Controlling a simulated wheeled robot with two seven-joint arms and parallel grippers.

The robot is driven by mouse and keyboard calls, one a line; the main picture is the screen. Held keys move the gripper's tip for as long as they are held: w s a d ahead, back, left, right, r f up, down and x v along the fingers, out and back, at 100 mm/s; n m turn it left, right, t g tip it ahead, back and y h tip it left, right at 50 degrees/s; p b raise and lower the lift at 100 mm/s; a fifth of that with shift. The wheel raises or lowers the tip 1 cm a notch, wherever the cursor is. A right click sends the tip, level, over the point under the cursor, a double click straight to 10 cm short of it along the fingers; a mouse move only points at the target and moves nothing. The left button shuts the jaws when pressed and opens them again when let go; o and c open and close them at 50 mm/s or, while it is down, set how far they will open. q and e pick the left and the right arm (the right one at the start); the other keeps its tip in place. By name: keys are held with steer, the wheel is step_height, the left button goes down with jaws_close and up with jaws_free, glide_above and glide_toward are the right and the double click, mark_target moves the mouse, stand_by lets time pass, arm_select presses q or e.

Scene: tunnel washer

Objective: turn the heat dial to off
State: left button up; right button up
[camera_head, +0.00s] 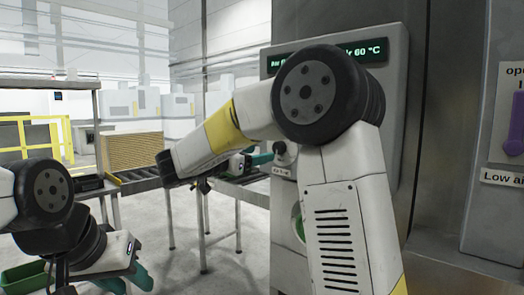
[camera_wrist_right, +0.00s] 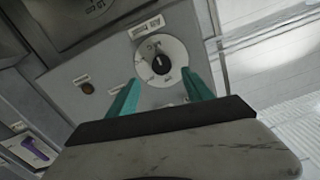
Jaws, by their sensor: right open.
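The heat dial (camera_wrist_right: 161,66), a black knob on a round white face with markings, sits on the grey panel in the right wrist view. My right gripper (camera_wrist_right: 160,80) is open. Its two teal fingertips point at the panel, one on each side of the dial in the picture, with nothing held. Whether they touch the dial I cannot tell. In the head view my right arm covers much of the panel, and a dark knob (camera_head: 286,152) shows beside it. My left gripper (camera_head: 128,280) is low at the left, partly cut off, away from the panel.
A display reading 60 °C (camera_head: 364,50) tops the panel. A reddish-brown round button (camera_wrist_right: 87,88) is left of the dial, and a purple lever (camera_head: 514,128) stands far right. A roller conveyor (camera_head: 140,184) and a yellow railing (camera_head: 62,136) stand behind at left.

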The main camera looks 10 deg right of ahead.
mark_target(277, 148)
steer(key=x, duration=0.7)
steer(key=shift+w+d+r, duration=0.15)
steer(key=shift+w+d, duration=0.05)
steer(key=shift+w, duration=0.1)
steer(key=shift+c, duration=0.5)
jaws_close()
